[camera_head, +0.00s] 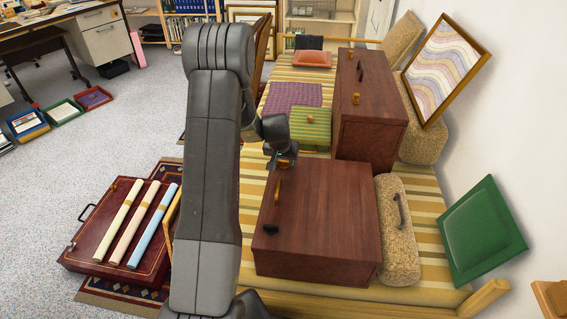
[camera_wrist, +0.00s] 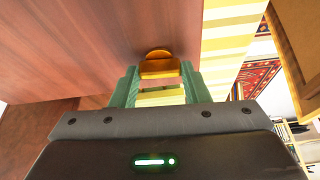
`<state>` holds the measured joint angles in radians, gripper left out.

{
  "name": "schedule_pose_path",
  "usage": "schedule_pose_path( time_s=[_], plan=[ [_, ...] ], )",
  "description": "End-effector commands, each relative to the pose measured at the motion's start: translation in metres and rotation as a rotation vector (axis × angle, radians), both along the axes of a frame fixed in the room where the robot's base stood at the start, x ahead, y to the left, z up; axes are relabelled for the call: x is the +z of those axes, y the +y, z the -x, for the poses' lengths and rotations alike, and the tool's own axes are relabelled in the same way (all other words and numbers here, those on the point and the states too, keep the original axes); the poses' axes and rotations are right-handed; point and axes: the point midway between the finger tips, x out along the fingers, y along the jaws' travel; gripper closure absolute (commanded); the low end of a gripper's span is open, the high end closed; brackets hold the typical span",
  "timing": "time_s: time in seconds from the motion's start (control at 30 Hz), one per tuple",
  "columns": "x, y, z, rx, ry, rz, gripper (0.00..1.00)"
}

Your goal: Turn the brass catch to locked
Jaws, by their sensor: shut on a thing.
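The brass catch (camera_wrist: 158,66) shows in the wrist view as a rounded golden piece on a reddish wooden face. My gripper (camera_wrist: 160,88) has its green fingers on either side of it and is shut on it. In the head view my gripper (camera_head: 282,161) is at the far left corner of the nearer wooden case (camera_head: 325,215), and it mostly hides the catch there. The catch's exact angle and any locked mark cannot be read.
The nearer case also has a brass-coloured handle (camera_head: 277,190) and a dark knob (camera_head: 270,229). A second wooden case (camera_head: 372,115) stands behind it.

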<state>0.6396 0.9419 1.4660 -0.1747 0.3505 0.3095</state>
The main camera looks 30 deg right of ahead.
Motion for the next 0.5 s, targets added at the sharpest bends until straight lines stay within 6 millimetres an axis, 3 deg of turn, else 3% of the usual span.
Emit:
schedule_pose_path(
  time_s=[0.5],
  plan=[
    [-0.0080, 0.0010, -0.0036, -0.378, -0.004, 0.003, 0.81]
  ],
)
